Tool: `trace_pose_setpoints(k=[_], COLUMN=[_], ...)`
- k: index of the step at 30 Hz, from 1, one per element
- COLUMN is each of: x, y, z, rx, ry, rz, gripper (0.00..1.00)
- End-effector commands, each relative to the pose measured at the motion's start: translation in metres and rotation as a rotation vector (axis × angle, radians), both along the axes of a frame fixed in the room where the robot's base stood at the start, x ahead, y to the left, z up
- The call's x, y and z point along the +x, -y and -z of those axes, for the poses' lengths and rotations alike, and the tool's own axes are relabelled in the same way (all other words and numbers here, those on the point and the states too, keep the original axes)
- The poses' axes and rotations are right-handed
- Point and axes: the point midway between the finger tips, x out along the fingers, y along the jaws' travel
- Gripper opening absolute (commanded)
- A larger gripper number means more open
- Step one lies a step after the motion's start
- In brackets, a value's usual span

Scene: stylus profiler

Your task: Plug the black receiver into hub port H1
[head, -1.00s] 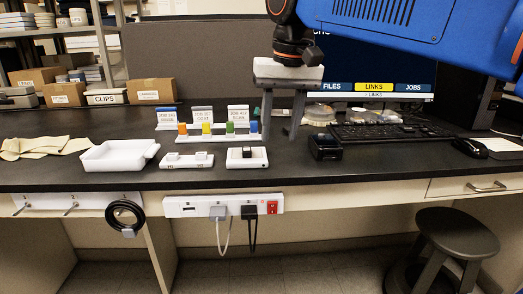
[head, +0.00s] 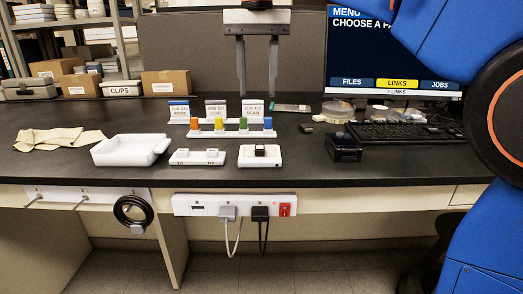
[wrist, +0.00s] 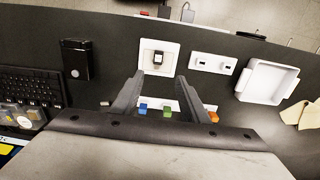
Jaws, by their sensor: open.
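A small black block with a pale patch, which looks like the receiver (head: 260,151), sits on a white square base (head: 246,162). In the wrist view the block (wrist: 157,59) lies ahead of my fingertips on its base (wrist: 145,67). The white hub (head: 183,161) stands left of that base, with two small raised ports; its labels are too small to read surely. The hub also shows in the wrist view (wrist: 213,70). My gripper (head: 257,93) is open and empty, raised above the bench, behind the block in the head view. Its spread fingers (wrist: 159,78) show in the wrist view.
A rack of coloured pegs (head: 205,133) and label cards stand behind the hub. A white tray (head: 128,162) is left. A black box (head: 343,149) and a small dark piece (head: 306,128) are right. A power strip (head: 186,212) hangs on the bench front.

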Motion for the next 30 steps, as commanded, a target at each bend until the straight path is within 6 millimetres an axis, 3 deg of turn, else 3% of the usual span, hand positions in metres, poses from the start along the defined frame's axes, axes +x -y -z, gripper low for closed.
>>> trace_pose_setpoints(k=[12, 23, 30], x=[0.000, -0.001, -0.003], y=[0.001, 0.002, 0.006], z=[0.072, 0.097, 0.129], rx=[-0.001, 0.000, -0.001], ry=[-0.002, -0.001, -0.002], rz=[0.000, 0.000, -0.001], gripper=[0.41, 0.41, 0.41])
